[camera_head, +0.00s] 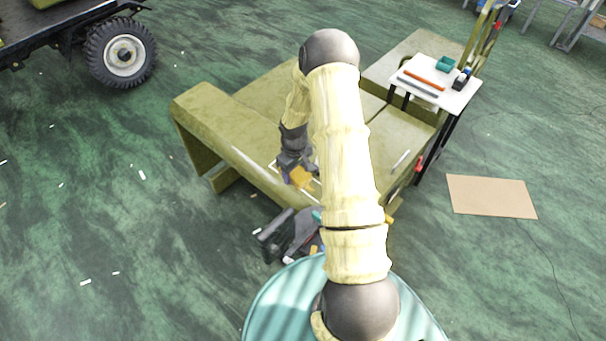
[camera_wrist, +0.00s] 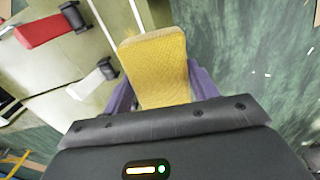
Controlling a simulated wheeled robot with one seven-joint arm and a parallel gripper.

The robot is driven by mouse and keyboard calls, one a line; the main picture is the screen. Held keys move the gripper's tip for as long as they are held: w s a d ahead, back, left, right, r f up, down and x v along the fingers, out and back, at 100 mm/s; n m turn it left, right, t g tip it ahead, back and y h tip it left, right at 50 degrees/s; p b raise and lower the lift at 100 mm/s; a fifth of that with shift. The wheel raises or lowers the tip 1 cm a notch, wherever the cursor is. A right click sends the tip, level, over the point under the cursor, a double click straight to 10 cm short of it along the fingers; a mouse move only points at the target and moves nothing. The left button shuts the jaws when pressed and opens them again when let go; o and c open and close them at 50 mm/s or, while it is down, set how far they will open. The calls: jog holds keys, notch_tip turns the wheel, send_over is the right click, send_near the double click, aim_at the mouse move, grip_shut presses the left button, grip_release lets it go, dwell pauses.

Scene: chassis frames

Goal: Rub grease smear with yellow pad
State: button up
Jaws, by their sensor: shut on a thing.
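The yellow pad (camera_wrist: 155,62) is held between the two purple fingers of my gripper (camera_wrist: 160,92) in the wrist view. In the head view the pad (camera_head: 300,177) shows as a small yellow-orange block at the end of my gripper (camera_head: 294,170), over the near edge of the olive chassis panel (camera_head: 228,125). I cannot tell whether the pad touches the panel. I cannot make out the grease smear in either view. My arm hides part of the chassis.
A small white table (camera_head: 459,92) with tools stands at the right. A cardboard sheet (camera_head: 492,196) lies on the green floor. A red-handled clamp or tool (camera_wrist: 42,30) is at the upper left in the wrist view. A wheeled vehicle (camera_head: 121,54) is at the back left.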

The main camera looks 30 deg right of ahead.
aim_at(303, 169)
jog(key=d, duration=0.2)
jog(key=d+f+n, duration=0.1)
jog(key=shift+w, duration=0.25)
jog(key=shift+b, duration=0.3)
